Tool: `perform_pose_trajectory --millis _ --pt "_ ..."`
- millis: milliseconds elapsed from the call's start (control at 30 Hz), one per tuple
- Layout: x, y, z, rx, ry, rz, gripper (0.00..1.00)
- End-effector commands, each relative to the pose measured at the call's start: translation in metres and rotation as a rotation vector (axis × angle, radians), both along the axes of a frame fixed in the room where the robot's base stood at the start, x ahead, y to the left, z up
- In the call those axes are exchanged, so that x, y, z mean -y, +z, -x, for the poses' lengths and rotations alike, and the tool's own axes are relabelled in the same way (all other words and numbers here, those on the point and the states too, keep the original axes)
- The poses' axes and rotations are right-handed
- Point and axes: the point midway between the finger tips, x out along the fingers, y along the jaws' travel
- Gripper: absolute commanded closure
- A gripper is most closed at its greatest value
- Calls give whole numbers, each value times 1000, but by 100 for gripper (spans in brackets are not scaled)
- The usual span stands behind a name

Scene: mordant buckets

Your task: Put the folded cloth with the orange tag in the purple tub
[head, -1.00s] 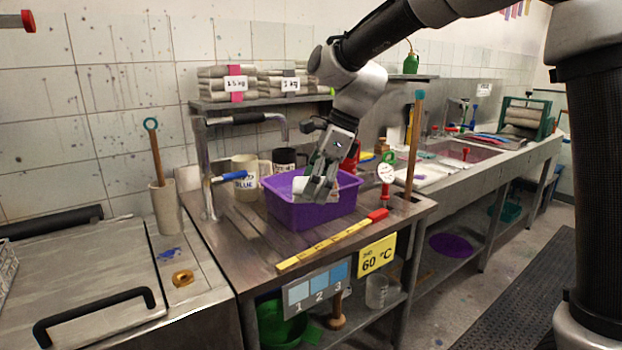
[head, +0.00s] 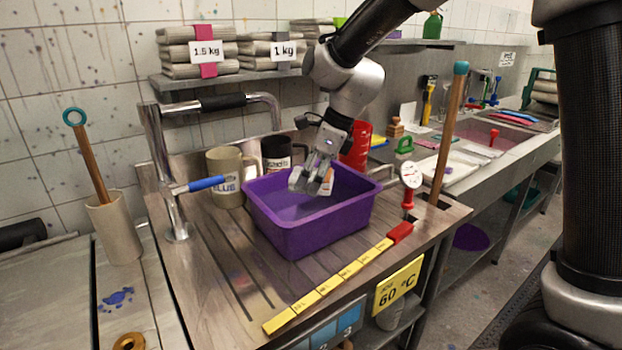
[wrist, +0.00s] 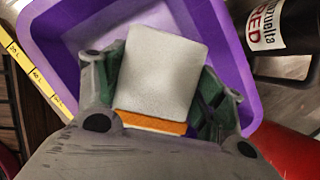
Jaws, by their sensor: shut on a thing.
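The purple tub (head: 310,229) stands on the ribbed steel drainboard and holds purplish liquid or a purple floor; I cannot tell which. My gripper (head: 311,181) is over the tub, its fingers pointing down at the opening. In the wrist view my gripper (wrist: 160,110) is shut on the folded cloth (wrist: 160,72), a pale block with an orange tag (wrist: 150,123) along its near edge. The tub (wrist: 228,45) shows beneath and around the cloth. In the head view the cloth (head: 327,184) is mostly hidden by the fingers. Whether it touches the tub is unclear.
A beige mug (head: 226,178) and a dark mug (head: 276,153) stand behind the tub. A red container (head: 357,146) is behind right, a dial thermometer (head: 410,176) at right. A yellow ruler (head: 335,282) lies in front. A tap with blue handle (head: 205,185) is left.

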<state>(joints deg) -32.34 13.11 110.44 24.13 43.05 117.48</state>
Motion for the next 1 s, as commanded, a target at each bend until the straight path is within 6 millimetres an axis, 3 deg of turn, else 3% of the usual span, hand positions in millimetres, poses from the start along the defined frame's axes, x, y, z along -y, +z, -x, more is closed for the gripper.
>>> perform_pose_trajectory --millis 233,667,1000 --pt "1 -48 1 -4 -1 3 66" --pt "1 -98 1 -3 0 3 66" --pt "0 -103 0 -1 0 1 66"
